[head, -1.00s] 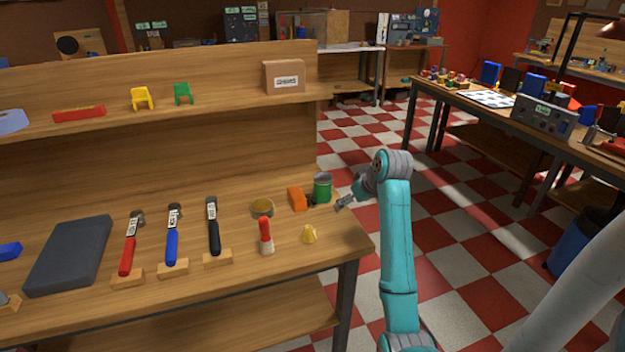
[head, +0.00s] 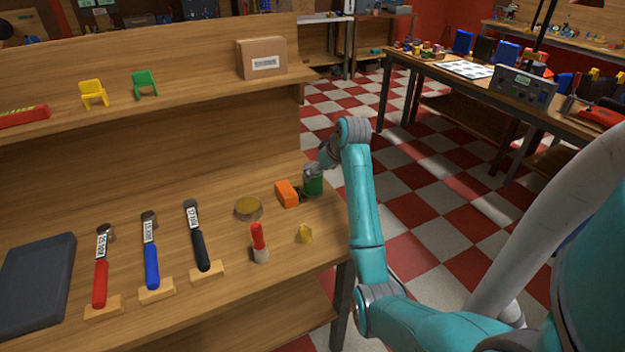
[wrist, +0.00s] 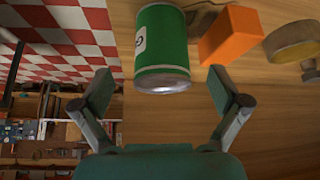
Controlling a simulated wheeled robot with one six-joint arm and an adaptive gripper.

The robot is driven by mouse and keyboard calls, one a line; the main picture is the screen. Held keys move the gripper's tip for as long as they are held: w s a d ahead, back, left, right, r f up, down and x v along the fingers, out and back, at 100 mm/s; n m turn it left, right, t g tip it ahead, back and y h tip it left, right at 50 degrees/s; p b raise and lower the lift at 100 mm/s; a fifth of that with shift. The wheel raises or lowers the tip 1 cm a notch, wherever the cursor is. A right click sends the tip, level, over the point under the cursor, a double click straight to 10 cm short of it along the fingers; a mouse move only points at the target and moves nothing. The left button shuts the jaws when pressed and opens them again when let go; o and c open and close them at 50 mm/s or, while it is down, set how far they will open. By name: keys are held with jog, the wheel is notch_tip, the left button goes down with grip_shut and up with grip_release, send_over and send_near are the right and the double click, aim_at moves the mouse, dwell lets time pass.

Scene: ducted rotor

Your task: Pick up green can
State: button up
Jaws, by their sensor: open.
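The green can (head: 313,184) stands near the right end of the wooden workbench, partly hidden behind my gripper and wrist in the head view. In the wrist view the green can (wrist: 163,48) is just beyond the fingertips and between their lines, with a silver rim and part of a white label showing. My gripper (wrist: 167,92) is open and empty, one finger on each side of the can's near end. No contact with the can shows. In the head view my gripper (head: 310,172) is at the can, its fingers too small to make out.
An orange block (head: 287,194) stands close beside the can, and it shows right of the can in the wrist view (wrist: 231,35). The bench's right edge is close to the can.

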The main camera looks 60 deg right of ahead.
jog(key=shift+x, duration=2.7)
jog(key=shift+w+r, duration=0.1)
jog(key=shift+w, duration=0.05)
jog(key=c, duration=1.5)
